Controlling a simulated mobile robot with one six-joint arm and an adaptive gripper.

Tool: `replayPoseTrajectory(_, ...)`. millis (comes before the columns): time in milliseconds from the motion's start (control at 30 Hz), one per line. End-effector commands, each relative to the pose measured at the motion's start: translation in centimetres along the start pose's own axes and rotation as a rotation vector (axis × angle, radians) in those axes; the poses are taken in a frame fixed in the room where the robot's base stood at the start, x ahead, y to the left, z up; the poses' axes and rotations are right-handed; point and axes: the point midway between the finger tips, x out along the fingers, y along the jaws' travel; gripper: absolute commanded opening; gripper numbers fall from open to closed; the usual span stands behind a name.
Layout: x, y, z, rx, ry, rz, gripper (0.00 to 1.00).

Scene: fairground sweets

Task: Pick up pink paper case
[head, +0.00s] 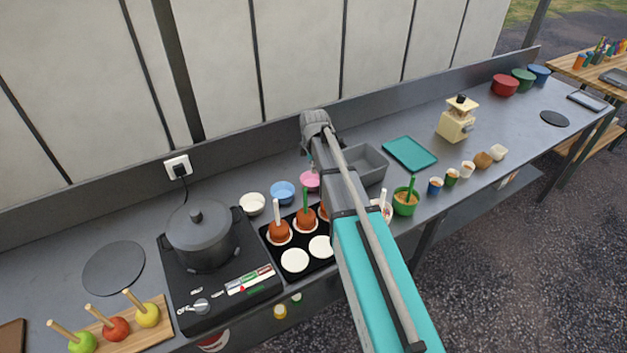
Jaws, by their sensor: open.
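The pink paper case (309,181) is a small round cup on the grey counter, behind the black tray and to the right of the blue case. Its right side is partly hidden by my arm. My gripper (311,162) hangs below the wrist, just above and behind the pink case in the picture. It is open and seems empty, but it is small and mostly hidden by my arm. I cannot tell its exact height above the case.
A blue case (283,193) and a white case (252,203) stand left of the pink one. A black tray (272,258) holds toffee apples and white discs. A grey bin (373,163) lies right of my arm.

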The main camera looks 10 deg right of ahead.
Motion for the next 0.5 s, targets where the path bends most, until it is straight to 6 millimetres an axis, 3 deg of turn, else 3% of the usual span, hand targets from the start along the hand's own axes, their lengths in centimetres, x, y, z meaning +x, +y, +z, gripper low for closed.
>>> replayPoseTrajectory(500, 0.4, 0.01, 0.72, 0.011, -0.002, 0.0, 0.45)
